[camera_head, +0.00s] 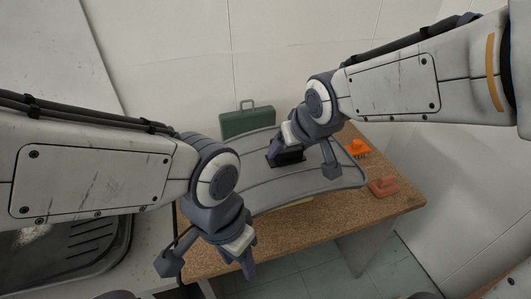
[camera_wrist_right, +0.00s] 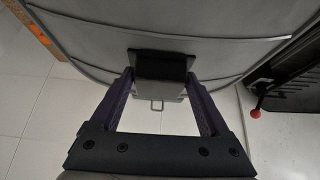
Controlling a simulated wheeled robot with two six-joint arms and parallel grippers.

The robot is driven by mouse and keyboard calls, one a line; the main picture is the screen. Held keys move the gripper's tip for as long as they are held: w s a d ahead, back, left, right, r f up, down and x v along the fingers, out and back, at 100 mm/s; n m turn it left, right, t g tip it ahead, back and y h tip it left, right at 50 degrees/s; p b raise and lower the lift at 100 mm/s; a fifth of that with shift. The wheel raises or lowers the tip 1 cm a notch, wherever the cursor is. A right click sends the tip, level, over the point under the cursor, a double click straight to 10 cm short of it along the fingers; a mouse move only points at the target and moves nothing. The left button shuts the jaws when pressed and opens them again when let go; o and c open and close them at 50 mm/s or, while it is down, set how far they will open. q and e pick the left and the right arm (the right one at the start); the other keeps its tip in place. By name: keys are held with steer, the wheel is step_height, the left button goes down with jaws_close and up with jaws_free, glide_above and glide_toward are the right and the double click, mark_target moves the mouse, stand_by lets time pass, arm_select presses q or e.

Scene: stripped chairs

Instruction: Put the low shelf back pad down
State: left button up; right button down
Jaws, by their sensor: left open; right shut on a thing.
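The back pad is a wide, grey, gently curved panel (camera_head: 270,195) over the brown worktable in the head view. A black block (camera_wrist_right: 160,68) stands out from its grey face (camera_wrist_right: 95,45) in the right wrist view. My right gripper (camera_head: 290,160) is shut on this block, with one finger on each side (camera_wrist_right: 160,82). Whether the pad touches the table or hangs just above it I cannot tell. My left gripper (camera_head: 210,265) is open and empty, at the near left edge of the table, in front of the pad. No low shelf can be made out clearly.
The brown table (camera_head: 340,215) is bare at its front right. A green case (camera_head: 247,121) stands behind the pad. An orange object (camera_head: 356,147) and a reddish block (camera_head: 383,186) lie right of it. A dark ribbed tray (camera_head: 70,250) is at left.

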mark_target(267, 141)
steer(key=w+a+f, duration=0.1)
steer(key=w+f, duration=0.1)
steer(key=w, duration=0.1)
steer(key=w+a+f+b, duration=0.1)
steer(key=w+a+f, duration=0.1)
steer(key=w, duration=0.2)
steer(key=w+a+f, duration=0.1)
steer(key=w+f, duration=0.1)
steer(key=w, duration=0.1)
steer(key=shift+w+a+f, duration=0.2)
steer(key=shift+a+f, duration=0.15)
steer(key=shift+a, duration=0.05)
step_height(267, 141, down, 4)
steer(key=shift+f+b, duration=0.1)
steer(key=shift+b, duration=0.7)
steer(key=shift+f+b, duration=0.55)
